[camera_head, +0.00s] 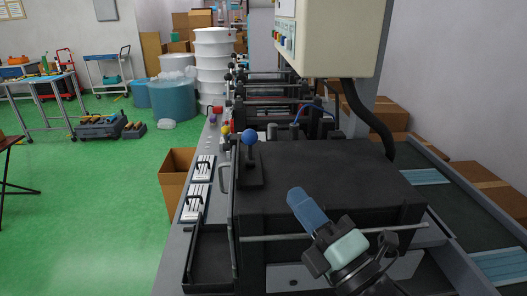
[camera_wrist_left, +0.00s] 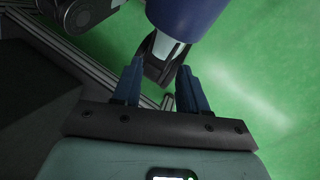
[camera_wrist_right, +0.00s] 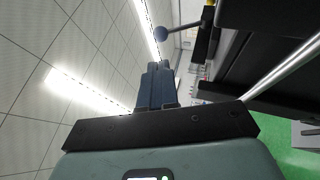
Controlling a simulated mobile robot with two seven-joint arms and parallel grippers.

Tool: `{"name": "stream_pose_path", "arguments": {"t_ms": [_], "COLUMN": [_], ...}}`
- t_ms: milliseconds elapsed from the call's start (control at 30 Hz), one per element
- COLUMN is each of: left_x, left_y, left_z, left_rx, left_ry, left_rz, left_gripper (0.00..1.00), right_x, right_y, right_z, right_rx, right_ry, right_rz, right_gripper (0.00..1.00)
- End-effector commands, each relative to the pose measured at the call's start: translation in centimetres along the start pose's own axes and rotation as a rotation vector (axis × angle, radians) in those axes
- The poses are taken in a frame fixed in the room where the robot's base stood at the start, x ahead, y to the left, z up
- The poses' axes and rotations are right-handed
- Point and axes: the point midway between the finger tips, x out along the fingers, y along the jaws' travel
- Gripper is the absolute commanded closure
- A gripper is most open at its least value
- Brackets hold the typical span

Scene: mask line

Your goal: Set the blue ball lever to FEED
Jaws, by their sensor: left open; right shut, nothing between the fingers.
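The blue ball lever (camera_head: 249,138) stands on a black base on the dark machine housing, left of centre in the head view. Its rod looks roughly upright there. The right wrist view shows the blue ball (camera_wrist_right: 160,33) on its rod, beyond the fingertips. My right gripper (camera_head: 296,196) is shut and empty, to the right of the lever and nearer the camera, apart from it. Its closed blue fingers also show in the right wrist view (camera_wrist_right: 155,72). My left gripper (camera_wrist_left: 158,78) is open and empty in the left wrist view. No FEED marking is legible.
A dark bar handle (camera_head: 233,225) and a black tray (camera_head: 208,258) lie left of the housing. A control box (camera_head: 330,35) hangs above it with a thick cable. A belt with blue masks (camera_head: 427,177) runs on the right.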

Motion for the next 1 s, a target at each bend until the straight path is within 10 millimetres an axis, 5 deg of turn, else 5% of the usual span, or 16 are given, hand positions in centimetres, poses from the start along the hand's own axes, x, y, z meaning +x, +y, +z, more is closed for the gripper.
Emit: {"name": "stream_pose_path", "arguments": {"t_ms": [500,1000], "left_x": [-2.1,-2.4], "left_y": [0.3,0.5], "left_z": [1.1,1.1], "left_rx": [-0.004,-0.003], "left_ry": [-0.034,-0.032], "left_rz": [-0.008,-0.007], "left_gripper": [0.57,0.57], "right_x": [10.2,11.7], "right_y": [0.1,0.0], "right_z": [0.0,0.0], "right_rx": [0.001,0.001], "right_ry": [0.001,0.000], "right_rz": [0.000,0.000], "right_gripper": [1.00,1.00]}}
